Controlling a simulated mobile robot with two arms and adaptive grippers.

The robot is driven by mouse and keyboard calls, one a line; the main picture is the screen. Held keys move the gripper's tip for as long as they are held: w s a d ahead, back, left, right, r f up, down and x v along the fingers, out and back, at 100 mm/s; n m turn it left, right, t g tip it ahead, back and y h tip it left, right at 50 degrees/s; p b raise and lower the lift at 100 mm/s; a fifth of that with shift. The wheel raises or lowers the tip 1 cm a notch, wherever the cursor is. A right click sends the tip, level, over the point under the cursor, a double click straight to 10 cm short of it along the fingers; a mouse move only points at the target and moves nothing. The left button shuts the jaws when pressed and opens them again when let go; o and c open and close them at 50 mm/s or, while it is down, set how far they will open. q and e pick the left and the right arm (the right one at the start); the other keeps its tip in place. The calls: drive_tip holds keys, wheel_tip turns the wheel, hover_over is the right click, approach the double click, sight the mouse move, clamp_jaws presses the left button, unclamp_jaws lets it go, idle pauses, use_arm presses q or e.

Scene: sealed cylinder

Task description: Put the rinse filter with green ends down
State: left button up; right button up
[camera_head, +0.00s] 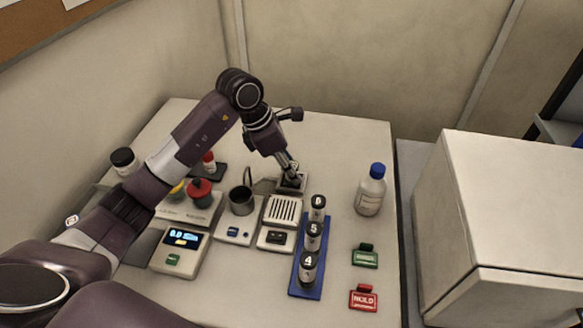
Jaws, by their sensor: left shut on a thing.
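My left gripper (290,177) reaches down over a small pale square holder with a dark top (292,186) at the back middle of the table. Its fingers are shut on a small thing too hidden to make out. I cannot tell whether it touches the holder. No filter with green ends can be made out. A green block with a pale label (364,255) lies at the right of the table, and a red one (364,298) is in front of it. My right gripper is not in view.
A blue rack (306,286) holds black-capped vials numbered 4, 5 and 6. A white blue-capped bottle (370,190) stands to its right. Table space around the bottle is clear.

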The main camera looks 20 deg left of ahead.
use_arm(q)
drive_tip(key=shift+f+b, duration=0.3)
drive_tip(key=shift+b, duration=0.05)
drive_tip(key=o, duration=1)
drive_tip(key=shift+o, duration=0.2)
drive_tip(key=shift+r, duration=0.15)
drive_tip(key=shift+r+p, duration=0.25)
drive_tip(key=shift+p, duration=0.15)
drive_tip(key=shift+a+r, duration=0.2)
drive_tip(key=shift+r, duration=0.15)
drive_tip(key=b+v, duration=0.2)
drive_tip(key=v, duration=0.9)
drive_tip(key=shift+s, duration=0.2)
